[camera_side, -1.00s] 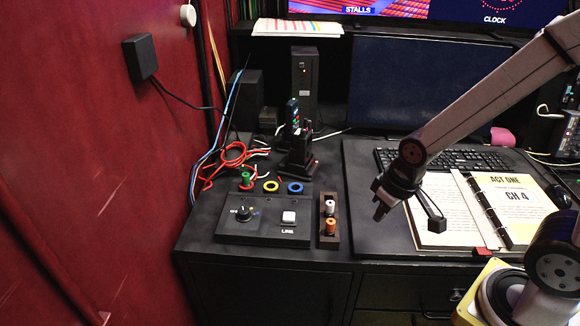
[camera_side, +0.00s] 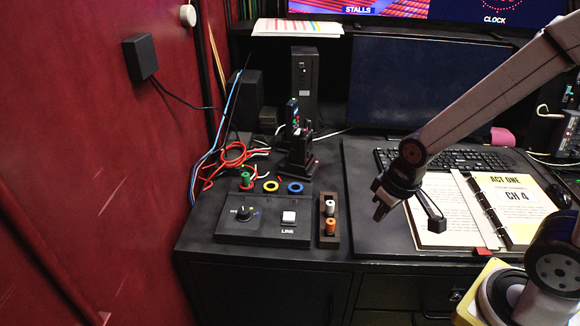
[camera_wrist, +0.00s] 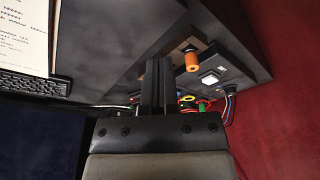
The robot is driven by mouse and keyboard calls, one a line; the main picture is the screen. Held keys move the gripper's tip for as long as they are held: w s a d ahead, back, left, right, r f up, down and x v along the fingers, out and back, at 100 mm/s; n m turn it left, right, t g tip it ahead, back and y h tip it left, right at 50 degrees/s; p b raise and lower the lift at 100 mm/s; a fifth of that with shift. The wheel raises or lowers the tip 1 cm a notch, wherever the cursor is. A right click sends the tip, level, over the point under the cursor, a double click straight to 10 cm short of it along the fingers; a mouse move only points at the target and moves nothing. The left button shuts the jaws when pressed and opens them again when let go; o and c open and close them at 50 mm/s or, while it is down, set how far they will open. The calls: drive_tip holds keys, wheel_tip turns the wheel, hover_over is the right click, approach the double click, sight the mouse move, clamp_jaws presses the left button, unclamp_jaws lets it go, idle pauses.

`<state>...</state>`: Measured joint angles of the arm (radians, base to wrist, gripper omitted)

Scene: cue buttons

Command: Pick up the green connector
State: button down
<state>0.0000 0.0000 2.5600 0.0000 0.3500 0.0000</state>
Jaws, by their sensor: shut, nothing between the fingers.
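My gripper (camera_side: 379,209) hangs in the air over the desk, well to the right of the connector and beside the open binder. In the wrist view my gripper (camera_wrist: 158,62) has its two dark fingers close together with nothing between them.
A yellow ring (camera_side: 271,187) and a blue ring (camera_side: 295,188) lie right of the connector. A wooden holder (camera_side: 329,243) carries a white and an orange connector. The black control box (camera_side: 262,219) has a knob and a white button. Red and blue cables lie behind. The binder (camera_side: 445,240) is open.

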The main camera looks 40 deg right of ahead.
drive_tip(key=c, duration=1.3)
unclamp_jaws()
drive_tip(key=o, duration=0.9)
drive_tip(key=shift+w, duration=0.1)
drive_tip(key=r+t, duration=0.1)
drive_tip(key=t, duration=0.1)
hover_over(246, 175)
drive_tip(key=s, duration=0.3)
drive_tip(key=shift+w+d, duration=0.1)
drive_tip(key=shift+w, duration=0.1)
drive_tip(key=shift+x, duration=1.3)
